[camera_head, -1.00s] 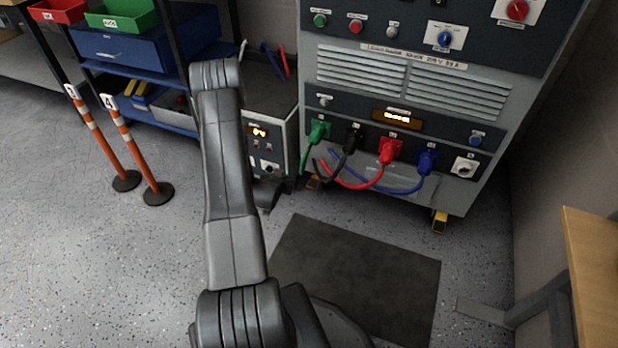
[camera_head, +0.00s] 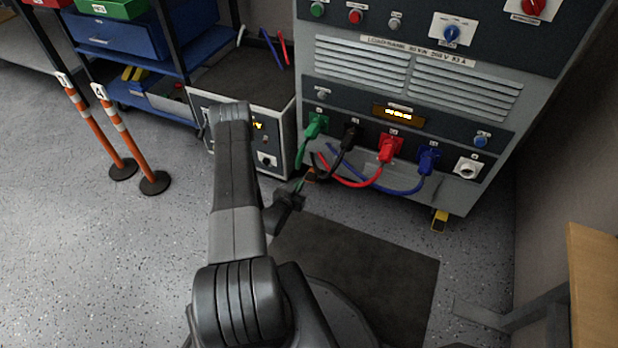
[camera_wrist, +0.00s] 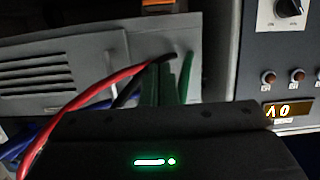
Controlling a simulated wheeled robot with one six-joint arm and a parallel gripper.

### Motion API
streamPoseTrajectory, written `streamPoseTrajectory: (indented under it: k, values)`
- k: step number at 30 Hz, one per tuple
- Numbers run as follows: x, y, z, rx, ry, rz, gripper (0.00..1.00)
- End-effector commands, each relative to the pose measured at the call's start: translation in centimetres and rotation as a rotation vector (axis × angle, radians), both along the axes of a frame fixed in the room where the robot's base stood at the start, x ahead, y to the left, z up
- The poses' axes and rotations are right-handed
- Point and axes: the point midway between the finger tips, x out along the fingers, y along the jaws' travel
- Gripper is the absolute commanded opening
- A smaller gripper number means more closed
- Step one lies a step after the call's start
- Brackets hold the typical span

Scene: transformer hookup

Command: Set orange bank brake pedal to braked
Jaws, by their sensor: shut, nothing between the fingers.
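The grey load bank (camera_head: 418,64) stands at the back right. A yellow-orange pedal (camera_head: 440,219) shows at its front right foot. A second, smaller orange piece (camera_head: 311,175) shows at its front left foot, partly behind cables. In the wrist view an orange piece (camera_wrist: 163,5) is cut by the top edge, beyond the grey panel. My gripper (camera_head: 286,205) is shut and empty, low in front of the bank's left foot, apart from the right pedal. Its dark body fills the bottom of the wrist view. The pedals' angles are too small to read.
Green, black, red (camera_head: 352,182) and blue cables hang in front of the bank, close to my gripper. A grey box with a lit display (camera_head: 262,128) stands left of it. A dark mat (camera_head: 365,270) lies before the bank. Two orange-striped posts (camera_head: 130,143) stand left.

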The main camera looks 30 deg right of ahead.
Motion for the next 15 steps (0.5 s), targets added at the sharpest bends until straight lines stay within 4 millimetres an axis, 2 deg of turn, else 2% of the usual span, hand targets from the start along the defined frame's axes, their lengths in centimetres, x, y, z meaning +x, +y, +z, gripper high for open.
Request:
streamPoseTrajectory:
  k: [8,15]
  values:
    - [0.8,-0.9,-0.4,0.000,-0.002,-0.002,0.00]
    - [3.7,-4.4,-1.7,0.001,-0.004,-0.003,0.00]
